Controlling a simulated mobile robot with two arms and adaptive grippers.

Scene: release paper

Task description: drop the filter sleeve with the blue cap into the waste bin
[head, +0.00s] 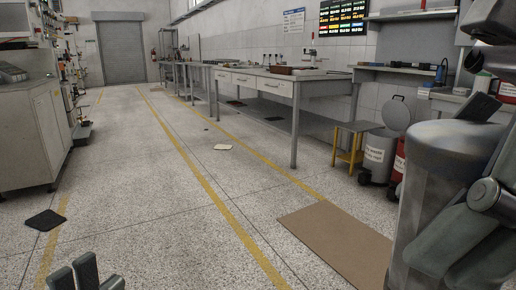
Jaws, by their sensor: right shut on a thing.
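A large grey cylinder with a dull blue-grey top, which looks like the filter sleeve (422,185), stands upright and very near on the right in the head view. My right gripper (462,185) is shut on it. Dark grey gripper parts cover its right and lower sides, and its lower end is cut off by the frame. A grey bin (378,158) with a raised round lid (397,113) and a white label stands beyond it on the floor. A red bin (398,168) beside it is partly hidden by the sleeve. My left gripper (85,275) is low at the left, open and empty.
A brown mat (335,245) lies on the floor before the bins. A yellow-legged stool (348,142) stands left of the grey bin. A long workbench (270,85) runs along the right wall, and a cabinet (30,135) stands left. The middle aisle is mostly clear.

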